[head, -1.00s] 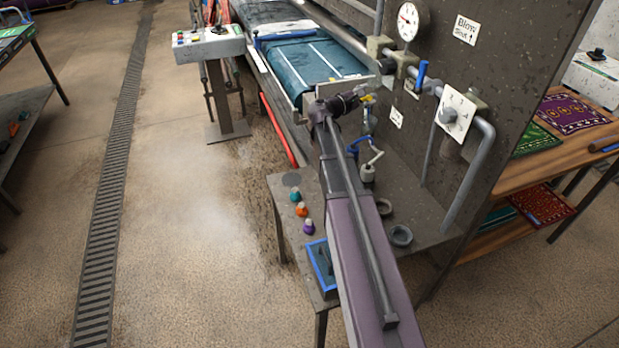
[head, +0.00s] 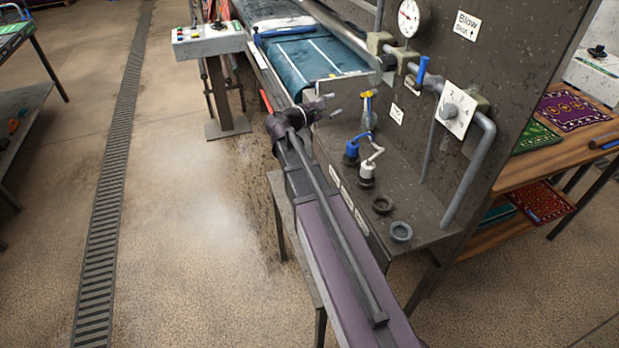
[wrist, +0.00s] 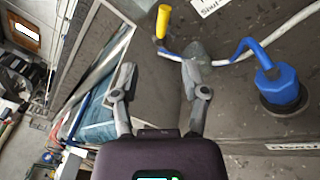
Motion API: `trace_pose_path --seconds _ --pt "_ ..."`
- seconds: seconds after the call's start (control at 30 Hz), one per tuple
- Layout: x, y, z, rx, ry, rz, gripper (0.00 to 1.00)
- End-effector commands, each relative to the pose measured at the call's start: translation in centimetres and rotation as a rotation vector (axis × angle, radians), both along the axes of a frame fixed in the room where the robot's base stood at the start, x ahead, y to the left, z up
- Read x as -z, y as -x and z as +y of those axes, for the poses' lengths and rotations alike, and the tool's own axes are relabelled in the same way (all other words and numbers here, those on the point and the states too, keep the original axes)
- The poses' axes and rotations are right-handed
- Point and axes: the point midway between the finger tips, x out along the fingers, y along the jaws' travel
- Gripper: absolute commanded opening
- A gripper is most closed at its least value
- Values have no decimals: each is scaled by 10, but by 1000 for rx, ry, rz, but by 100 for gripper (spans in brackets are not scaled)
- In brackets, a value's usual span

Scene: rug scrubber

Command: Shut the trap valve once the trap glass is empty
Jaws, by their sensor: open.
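The trap valve's yellow handle (head: 368,94) sticks out at the panel, above the small trap glass (head: 369,121). The glass looks pale grey; it is too small to tell whether it holds liquid. In the wrist view the yellow handle (wrist: 163,21) stands upright ahead of the fingers on a thin pipe. My gripper (head: 335,105) is open and empty, left of the valve and apart from it. In the wrist view my gripper (wrist: 158,78) shows both fingers spread, with nothing between them. I cannot clearly make out the trap glass there.
A gauge (head: 408,18), a blue lever (head: 421,71) and a numbered dial (head: 451,112) are on the panel. The belt (head: 305,58) lies behind.

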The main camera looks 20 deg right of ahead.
Motion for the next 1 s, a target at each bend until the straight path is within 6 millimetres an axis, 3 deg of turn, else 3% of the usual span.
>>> trace_pose_path --seconds 0.47,1.0 --pt "42 36 15 61 -306 -154 58" --pt "86 73 50 171 -636 -298 58"
